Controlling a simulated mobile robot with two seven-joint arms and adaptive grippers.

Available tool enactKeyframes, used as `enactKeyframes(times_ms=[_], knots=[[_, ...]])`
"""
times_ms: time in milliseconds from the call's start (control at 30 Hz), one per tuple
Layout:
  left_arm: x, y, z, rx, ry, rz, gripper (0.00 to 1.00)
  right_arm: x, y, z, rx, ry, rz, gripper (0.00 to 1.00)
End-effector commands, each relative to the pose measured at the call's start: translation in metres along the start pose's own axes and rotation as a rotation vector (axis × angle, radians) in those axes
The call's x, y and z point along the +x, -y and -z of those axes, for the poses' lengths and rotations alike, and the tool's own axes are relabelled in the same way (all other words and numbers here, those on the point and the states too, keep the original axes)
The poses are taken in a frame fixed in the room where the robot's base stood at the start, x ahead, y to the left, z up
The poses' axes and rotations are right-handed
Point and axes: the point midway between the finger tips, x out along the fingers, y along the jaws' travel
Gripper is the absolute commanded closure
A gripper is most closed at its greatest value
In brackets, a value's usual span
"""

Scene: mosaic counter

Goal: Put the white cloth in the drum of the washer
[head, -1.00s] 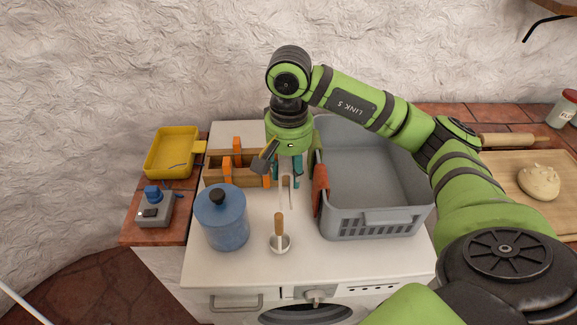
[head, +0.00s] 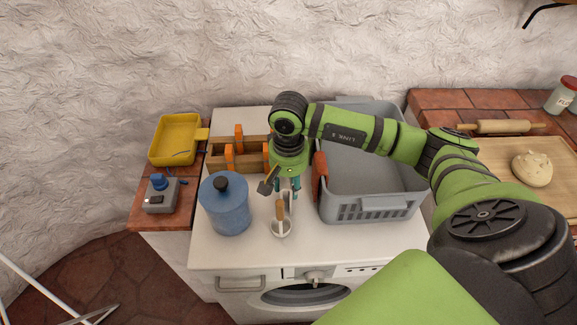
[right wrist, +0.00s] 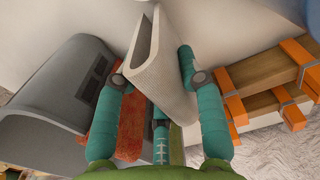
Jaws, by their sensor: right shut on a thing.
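My right gripper (head: 284,190) is above the white top of the washer, between the grey basket and the blue jar. In the right wrist view the gripper (right wrist: 157,68) is shut on the white cloth (right wrist: 163,60), a folded piece standing up between the teal fingers. In the head view the cloth is mostly hidden or too small to make out. The washer (head: 235,312) has its round front window (head: 300,294) at the bottom edge of the head view. I cannot tell whether its door is open, and the drum inside is not clear. My left gripper is not in view.
The washer top's front strip is clear.

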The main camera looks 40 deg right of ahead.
Motion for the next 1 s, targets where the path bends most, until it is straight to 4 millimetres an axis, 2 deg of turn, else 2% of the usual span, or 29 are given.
enactKeyframes(times_ms=[267, 300, 333, 633, 767, 800, 867, 1000], knots=[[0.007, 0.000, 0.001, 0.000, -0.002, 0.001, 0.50, 0.004, 0.000, 0.000, 0.000, -0.001, 0.001, 0.99], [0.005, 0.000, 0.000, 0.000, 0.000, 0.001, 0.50, 0.002, 0.000, 0.000, 0.000, -0.001, 0.001, 0.45], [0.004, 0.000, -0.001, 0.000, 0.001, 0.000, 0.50, 0.002, 0.000, 0.000, 0.000, 0.000, 0.001, 0.37], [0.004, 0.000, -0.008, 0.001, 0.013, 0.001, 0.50, 0.002, 0.000, 0.000, 0.000, 0.000, 0.000, 0.37], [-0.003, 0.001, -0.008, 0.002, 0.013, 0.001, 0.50, -0.004, 0.000, 0.000, 0.000, 0.000, 0.000, 0.37], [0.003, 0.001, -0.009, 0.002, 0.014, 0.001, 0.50, -0.005, 0.001, 0.001, 0.000, -0.003, 0.003, 0.37], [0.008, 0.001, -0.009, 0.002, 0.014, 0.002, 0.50, -0.013, 0.001, 0.002, 0.000, -0.006, 0.003, 0.37], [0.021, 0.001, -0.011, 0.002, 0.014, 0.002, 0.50, -0.043, 0.001, 0.002, -0.001, -0.009, 0.006, 0.37]])
